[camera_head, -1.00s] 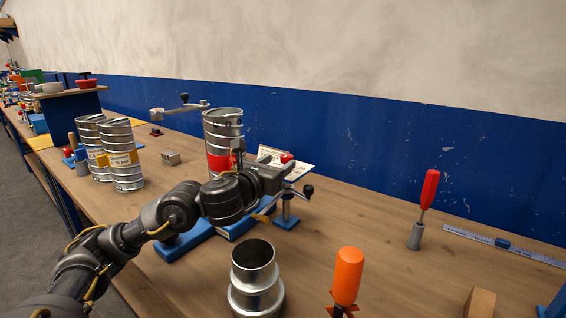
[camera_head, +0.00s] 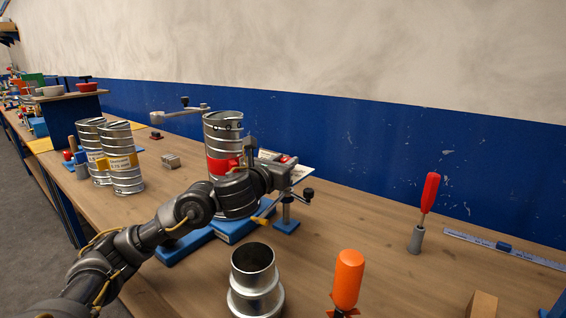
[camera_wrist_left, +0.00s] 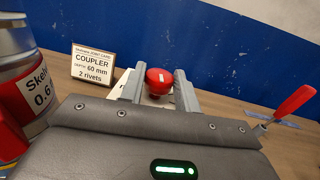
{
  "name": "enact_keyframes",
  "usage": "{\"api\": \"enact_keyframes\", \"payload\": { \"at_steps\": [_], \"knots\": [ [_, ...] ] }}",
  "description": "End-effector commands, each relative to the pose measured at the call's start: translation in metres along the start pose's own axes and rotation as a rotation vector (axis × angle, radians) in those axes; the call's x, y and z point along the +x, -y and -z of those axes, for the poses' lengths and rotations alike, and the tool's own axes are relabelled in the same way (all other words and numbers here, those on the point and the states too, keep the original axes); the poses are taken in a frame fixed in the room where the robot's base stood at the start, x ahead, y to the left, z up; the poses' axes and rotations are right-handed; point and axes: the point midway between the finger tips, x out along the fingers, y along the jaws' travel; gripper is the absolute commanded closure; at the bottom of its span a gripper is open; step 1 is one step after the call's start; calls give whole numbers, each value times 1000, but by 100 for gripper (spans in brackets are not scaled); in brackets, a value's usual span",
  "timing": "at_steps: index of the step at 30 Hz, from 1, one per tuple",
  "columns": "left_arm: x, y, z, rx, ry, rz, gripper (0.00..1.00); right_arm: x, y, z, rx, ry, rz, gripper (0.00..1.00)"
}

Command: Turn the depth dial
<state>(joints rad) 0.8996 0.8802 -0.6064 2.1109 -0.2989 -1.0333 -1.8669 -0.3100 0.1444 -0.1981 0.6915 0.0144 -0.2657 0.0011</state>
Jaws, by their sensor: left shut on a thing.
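The depth dial is a red round knob with a white mark (camera_wrist_left: 159,80), seen in the left wrist view between my two grey fingers. In the head view only a bit of the red dial (camera_head: 285,159) shows beside my left gripper (camera_head: 283,166). My left gripper (camera_wrist_left: 158,88) is shut on the dial, one finger on each side of it. The dial's lower part and base are mostly hidden by the gripper body. My right gripper is in neither view.
A card reading coupler, depth 60 mm, 2 rivets (camera_wrist_left: 93,63) stands behind. A spiral duct with a red label (camera_head: 222,132) is left of the gripper. A crank handle (camera_head: 307,191), metal coupler (camera_head: 255,284), orange-handled tool (camera_head: 347,277) and red-handled tool (camera_head: 430,190) stand nearby.

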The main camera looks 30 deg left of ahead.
Motion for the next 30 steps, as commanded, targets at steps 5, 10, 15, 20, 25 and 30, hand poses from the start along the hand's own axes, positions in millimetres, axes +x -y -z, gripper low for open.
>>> {"api": "enact_keyframes", "payload": {
  "at_steps": [5,10,15,20,25,30],
  "knots": [
    [0,-2,-1,2,3,41,91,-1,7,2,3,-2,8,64],
    [1,-4,0,2,2,146,91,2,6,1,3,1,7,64],
    [0,-4,0,0,1,206,91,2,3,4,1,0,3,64],
    [0,-4,0,0,0,211,91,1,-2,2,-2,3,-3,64],
    [0,-4,0,0,0,210,64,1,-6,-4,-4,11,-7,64],
    [0,-4,0,0,0,210,46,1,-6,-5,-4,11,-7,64]
  ]
}}
